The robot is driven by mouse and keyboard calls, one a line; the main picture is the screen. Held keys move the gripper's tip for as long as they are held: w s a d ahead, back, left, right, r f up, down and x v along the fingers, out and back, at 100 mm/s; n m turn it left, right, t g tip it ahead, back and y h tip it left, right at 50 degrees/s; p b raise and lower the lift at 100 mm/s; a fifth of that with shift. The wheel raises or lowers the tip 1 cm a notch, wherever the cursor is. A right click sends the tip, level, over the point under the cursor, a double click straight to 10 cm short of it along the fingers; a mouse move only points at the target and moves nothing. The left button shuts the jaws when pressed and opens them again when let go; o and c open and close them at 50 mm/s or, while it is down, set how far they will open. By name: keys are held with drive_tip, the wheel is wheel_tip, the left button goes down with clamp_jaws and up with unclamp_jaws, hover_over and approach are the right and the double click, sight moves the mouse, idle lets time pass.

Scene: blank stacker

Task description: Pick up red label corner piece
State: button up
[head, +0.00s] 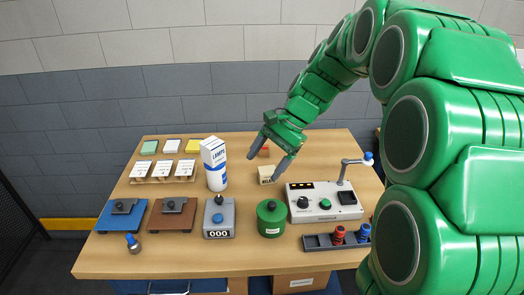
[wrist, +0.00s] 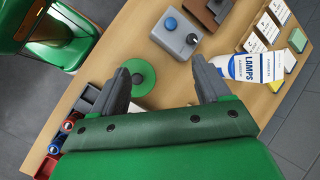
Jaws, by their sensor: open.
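A small orange-red piece (head: 264,151) lies toward the back of the table in the head view, partly hidden behind my gripper. It may be the red label corner piece, but its shape and any label are too small to tell. My gripper (head: 265,167) is open and empty above the table, its fingers pointing down and spread on either side of that piece in the picture. The red piece does not show there.
A green round canister (head: 271,219), a grey counter box (head: 219,216) and a white control panel (head: 325,203) stand nearer the front.

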drive_tip(key=w+f+m+y, duration=0.2)
drive_tip(key=w+m, duration=0.1)
drive_tip(key=w, duration=1)
drive_tip(key=m+t+y, duration=0.3)
drive_tip(key=m+y, duration=0.1)
drive_tip(key=m, duration=0.2)
hover_over(264, 148)
drive_tip(key=s+d, duration=0.2)
drive_tip(key=s, duration=0.1)
wheel_tip(264, 148, down, 10)
drive_tip(key=w+d+f, duration=0.1)
drive_tip(key=w+d+f+m, duration=0.1)
drive_tip(key=f, duration=0.1)
drive_tip(key=w+d+f+m, duration=0.1)
drive_tip(key=w+f, duration=0.1)
drive_tip(key=shift+y, duration=0.4)
drive_tip(key=shift+w+d+f, duration=0.3)
drive_tip(key=shift+f, duration=0.3)
drive_tip(key=shift+x, duration=3.9)
drive_tip(key=shift+w+f, duration=0.1)
drive_tip(key=shift+f, duration=0.05)
drive_tip(key=c, duration=1)
